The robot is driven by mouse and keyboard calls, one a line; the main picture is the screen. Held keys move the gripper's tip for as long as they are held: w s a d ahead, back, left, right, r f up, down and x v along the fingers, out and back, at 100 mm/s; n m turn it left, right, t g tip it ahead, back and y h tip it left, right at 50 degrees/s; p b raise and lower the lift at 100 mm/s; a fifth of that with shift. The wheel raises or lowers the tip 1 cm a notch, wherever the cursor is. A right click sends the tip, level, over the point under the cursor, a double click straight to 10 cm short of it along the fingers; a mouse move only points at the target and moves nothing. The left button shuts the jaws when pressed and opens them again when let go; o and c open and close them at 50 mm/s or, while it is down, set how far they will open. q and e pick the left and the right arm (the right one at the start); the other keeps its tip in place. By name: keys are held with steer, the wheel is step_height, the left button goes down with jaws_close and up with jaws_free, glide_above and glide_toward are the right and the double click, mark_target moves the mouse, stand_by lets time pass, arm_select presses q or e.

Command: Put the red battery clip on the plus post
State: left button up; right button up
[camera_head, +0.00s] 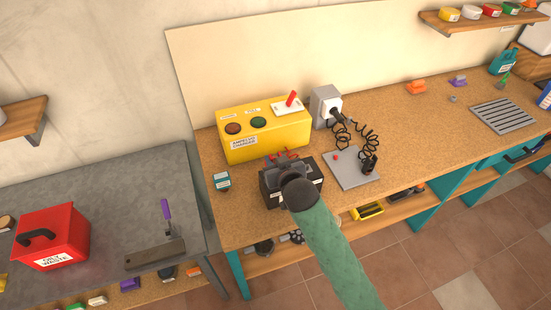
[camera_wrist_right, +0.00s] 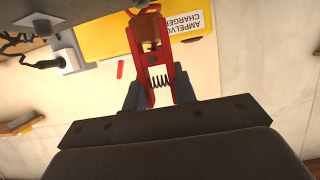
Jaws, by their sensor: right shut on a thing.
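The red battery clip (camera_wrist_right: 162,70), with a coil spring and copper-coloured jaws, sits between the two fingers of my right gripper (camera_wrist_right: 157,92) in the wrist view. My right gripper (camera_head: 284,163) is shut on it. In the head view only small red parts of the clip (camera_head: 282,154) show beyond the gripper. The black battery (camera_head: 310,194) stands on the workbench, directly below the gripper in the picture and largely covered by it. I cannot make out the plus post or whether the clip touches it. My left gripper is in neither view.
The yellow charger (camera_head: 282,141) stands right behind the battery. A grey socket box (camera_head: 321,106) with coiled black cables is to its right, above a grey plate (camera_head: 352,170). A small teal-and-white box (camera_head: 222,181) stands left of the battery.

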steer(key=shift+f+b, duration=0.4)
steer(key=shift+f, duration=0.95)
steer(key=o, duration=1.1)
